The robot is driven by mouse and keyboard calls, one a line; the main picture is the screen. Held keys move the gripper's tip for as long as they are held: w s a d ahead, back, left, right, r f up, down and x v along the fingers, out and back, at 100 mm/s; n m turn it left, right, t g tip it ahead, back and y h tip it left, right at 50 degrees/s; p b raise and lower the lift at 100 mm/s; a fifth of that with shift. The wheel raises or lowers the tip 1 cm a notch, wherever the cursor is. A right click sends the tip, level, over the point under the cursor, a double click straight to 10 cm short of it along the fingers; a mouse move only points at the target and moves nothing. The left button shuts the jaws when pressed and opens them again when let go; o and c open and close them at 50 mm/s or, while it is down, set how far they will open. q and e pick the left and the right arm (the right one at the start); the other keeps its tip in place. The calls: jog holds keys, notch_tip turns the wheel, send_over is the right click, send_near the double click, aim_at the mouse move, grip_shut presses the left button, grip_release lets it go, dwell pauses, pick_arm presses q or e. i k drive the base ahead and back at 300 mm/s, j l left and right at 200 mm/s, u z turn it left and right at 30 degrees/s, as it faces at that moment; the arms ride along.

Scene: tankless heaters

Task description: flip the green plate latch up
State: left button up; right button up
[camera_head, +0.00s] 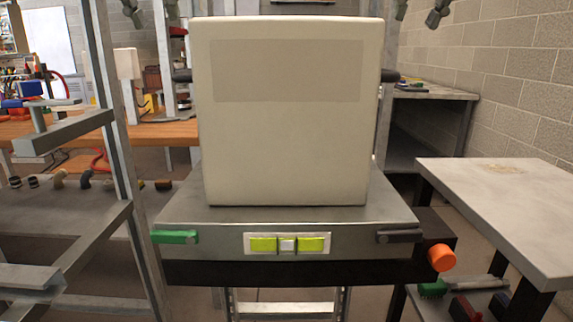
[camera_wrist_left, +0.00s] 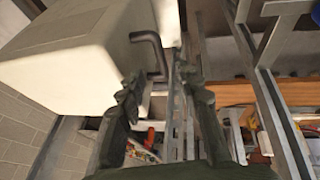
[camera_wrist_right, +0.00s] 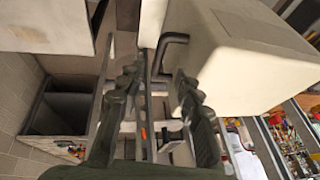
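The green plate latch (camera_head: 175,237) lies flat across the left end of the metal plate's front edge (camera_head: 215,241) in the head view. A similar dark latch (camera_head: 400,236) is at the right end. My left gripper (camera_head: 152,10) shows only by its fingertips at the top of the head view, high above the green latch. In the left wrist view its fingers (camera_wrist_left: 163,95) are apart and empty. My right gripper (camera_head: 419,11) is at the upper right, also open and empty, as the right wrist view shows (camera_wrist_right: 157,90). The latch is not visible in either wrist view.
A large cream heater box (camera_head: 290,140) stands on the plate, with dark side handles (camera_head: 181,76). Lime green blocks (camera_head: 263,244) sit mid-front. An orange knob (camera_head: 441,258) is at the right. A grey table (camera_head: 510,205) stands right; metal shelving (camera_head: 60,145) stands left.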

aim_at(191, 238)
jog(key=k, duration=0.95)
